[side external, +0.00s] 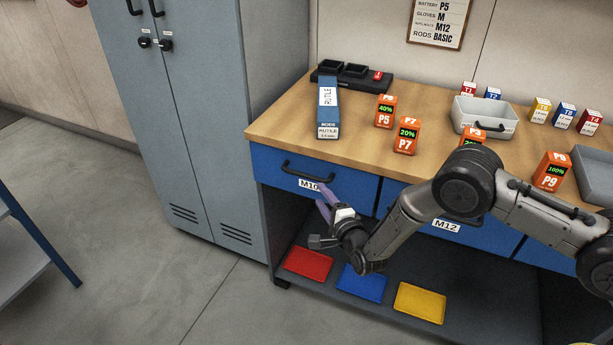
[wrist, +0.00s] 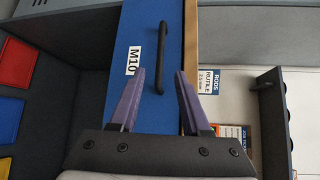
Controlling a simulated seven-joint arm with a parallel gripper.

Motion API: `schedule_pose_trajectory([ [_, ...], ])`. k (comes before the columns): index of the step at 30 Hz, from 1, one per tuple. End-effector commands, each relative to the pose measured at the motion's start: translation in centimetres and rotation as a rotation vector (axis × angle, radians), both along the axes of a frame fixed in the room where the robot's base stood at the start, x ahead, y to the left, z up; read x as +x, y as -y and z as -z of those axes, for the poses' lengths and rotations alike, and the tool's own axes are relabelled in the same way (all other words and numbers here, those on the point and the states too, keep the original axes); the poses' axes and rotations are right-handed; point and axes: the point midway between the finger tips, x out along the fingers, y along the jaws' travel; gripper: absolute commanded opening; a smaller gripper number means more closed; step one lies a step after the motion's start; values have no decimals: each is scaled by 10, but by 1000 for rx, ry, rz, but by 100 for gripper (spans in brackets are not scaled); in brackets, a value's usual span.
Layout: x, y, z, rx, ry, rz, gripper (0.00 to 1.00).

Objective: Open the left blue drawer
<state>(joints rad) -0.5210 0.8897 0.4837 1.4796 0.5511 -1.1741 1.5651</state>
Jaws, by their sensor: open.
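The left blue drawer (side external: 345,193) is shut under the bench top, with a black bar handle (side external: 303,175) and a white M10 label (side external: 309,185). The drawer front (wrist: 142,30), its handle (wrist: 162,50) and the label (wrist: 133,60) also show in the wrist view. My gripper (side external: 326,201) is open and empty in front of the drawer, close to the right part of the handle. In the wrist view, the purple fingertips of my gripper (wrist: 160,73) appear on either side of one end of the handle. I cannot tell the remaining depth between them.
A blue M12 drawer (side external: 465,233) is to the right. Red (side external: 308,263), blue (side external: 361,283) and yellow (side external: 420,303) trays lie on the lower shelf. A grey locker (side external: 215,130) stands at left. A rod box (side external: 328,108) and orange batteries (side external: 405,137) stand on the bench.

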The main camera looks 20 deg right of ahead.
Motion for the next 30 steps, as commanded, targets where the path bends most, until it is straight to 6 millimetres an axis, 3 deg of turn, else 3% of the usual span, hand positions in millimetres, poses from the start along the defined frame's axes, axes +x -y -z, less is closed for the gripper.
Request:
schedule_pose_trajectory([
  [9,63,1,9,1,3,2,47],
  [15,94,0,14,0,1,1,47],
  [21,110,-1,15,0,2,0,47],
  [30,113,-1,16,-1,0,-1,47],
])
